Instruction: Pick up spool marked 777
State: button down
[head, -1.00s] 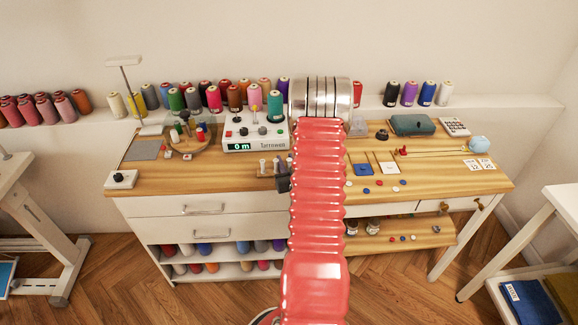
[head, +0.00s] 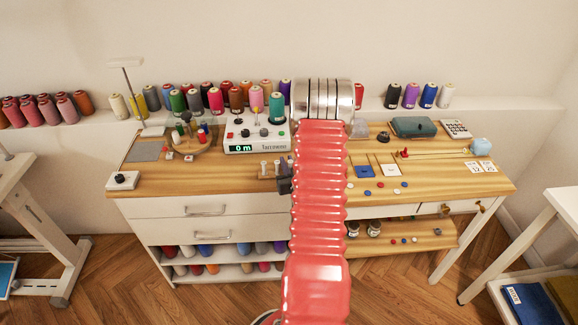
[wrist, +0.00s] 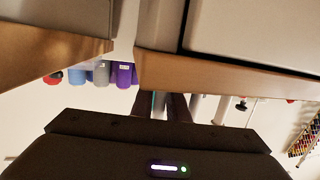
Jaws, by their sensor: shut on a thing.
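In the wrist view, my gripper (wrist: 172,106) shows as a wide dark body with short dark fingers near the middle. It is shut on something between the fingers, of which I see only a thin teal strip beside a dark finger. I cannot tell what that thing is. Several coloured spools stand along the wall ledge, including a purple spool (head: 411,96) and a blue spool (head: 428,96). A purple spool with a white label (wrist: 124,73) shows in the wrist view. I cannot read 777 on any spool.
The wooden desk (head: 430,180) carries a white counter box (head: 240,145) reading 0 m, a teal case (head: 413,127) and small buttons. More spools fill the lower shelves. In the wrist view, a wooden edge (wrist: 220,67) lies close above my gripper.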

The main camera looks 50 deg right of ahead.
jog(key=shift+r, duration=0.1)
notch_tip(320, 180, up, 10)
dwell(0.7)
